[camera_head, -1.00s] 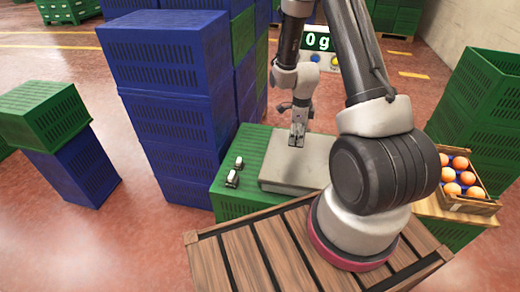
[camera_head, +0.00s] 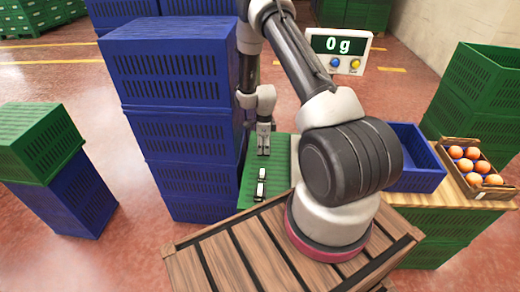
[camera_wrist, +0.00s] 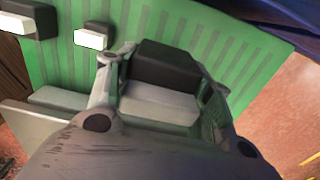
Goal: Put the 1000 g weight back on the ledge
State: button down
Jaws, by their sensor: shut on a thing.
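My gripper (camera_head: 263,150) hangs over the green ribbed ledge (camera_head: 283,163), behind two smaller weights. In the wrist view my gripper (camera_wrist: 160,92) is shut on a block with a dark top and a pale grey side, the 1000 g weight (camera_wrist: 165,66). Its marking cannot be read. The two smaller black-and-white weights (camera_head: 261,181) stand in a line on the ledge; they show at the upper left in the wrist view (camera_wrist: 91,38). The green ledge (camera_wrist: 240,52) lies behind and below the held weight; whether the weight touches it cannot be told.
The scale display (camera_head: 338,45) reads 0 g; its plate is hidden behind my arm in the head view. Stacked blue crates (camera_head: 185,125) stand close left of the gripper. A blue crate (camera_head: 415,181) and a box of oranges (camera_head: 490,193) are at the right.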

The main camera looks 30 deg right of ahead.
jog(key=shift+f, duration=3.45)
jog(key=shift+f, duration=0.15)
jog(key=c, duration=0.6)
grip_release()
